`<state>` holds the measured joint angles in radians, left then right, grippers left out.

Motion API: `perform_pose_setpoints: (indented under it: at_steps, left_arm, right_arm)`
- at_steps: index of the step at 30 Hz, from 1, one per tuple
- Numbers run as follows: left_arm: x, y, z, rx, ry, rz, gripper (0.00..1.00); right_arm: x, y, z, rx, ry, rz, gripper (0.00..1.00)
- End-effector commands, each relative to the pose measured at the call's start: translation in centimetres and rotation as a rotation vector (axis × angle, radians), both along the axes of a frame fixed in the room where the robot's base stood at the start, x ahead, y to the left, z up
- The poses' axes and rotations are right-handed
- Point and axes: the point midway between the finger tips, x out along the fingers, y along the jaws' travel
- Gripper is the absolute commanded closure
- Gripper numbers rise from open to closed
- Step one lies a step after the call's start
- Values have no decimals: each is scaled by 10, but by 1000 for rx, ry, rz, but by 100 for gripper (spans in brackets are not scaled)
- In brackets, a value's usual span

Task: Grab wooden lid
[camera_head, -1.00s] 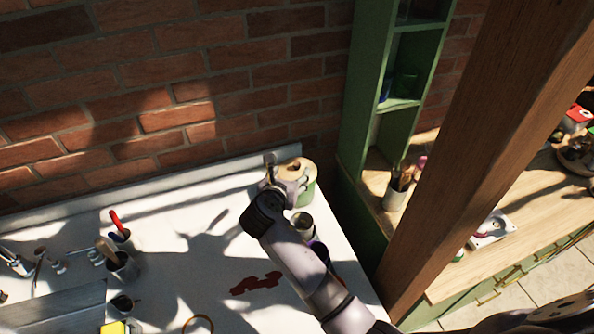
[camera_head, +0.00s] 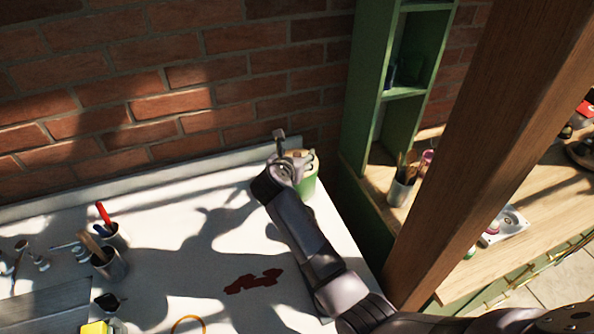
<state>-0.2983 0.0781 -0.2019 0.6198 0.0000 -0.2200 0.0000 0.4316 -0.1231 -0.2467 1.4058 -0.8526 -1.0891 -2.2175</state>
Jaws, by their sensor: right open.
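A green canister (camera_head: 309,186) stands at the back right corner of the white table. Its wooden lid (camera_head: 304,153) is on top, and only a small part of it shows behind my gripper. My right gripper (camera_head: 293,149) is open at the lid, with one finger on the left and the other over the lid. The hand hides most of the lid, and I cannot tell whether the fingers touch it. My left gripper is not in view.
The white table (camera_head: 160,235) has a clear middle with a red stain (camera_head: 252,281). Metal cups with tools (camera_head: 108,262) stand at the left. A brick wall is behind, and a green shelf (camera_head: 362,95) and wooden post (camera_head: 480,140) are at the right.

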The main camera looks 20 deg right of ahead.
Motion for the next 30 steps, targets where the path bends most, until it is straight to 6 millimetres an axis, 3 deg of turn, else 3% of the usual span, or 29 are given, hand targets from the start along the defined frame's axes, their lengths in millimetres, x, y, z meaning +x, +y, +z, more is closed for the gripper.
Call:
perform_pose_setpoints:
  at_steps: [11,30]
  left_arm:
    - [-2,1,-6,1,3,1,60]
    - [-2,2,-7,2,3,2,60]
  right_arm:
    - [4,-2,-2,1,1,1,42]
    - [4,-2,-3,1,1,1,84]
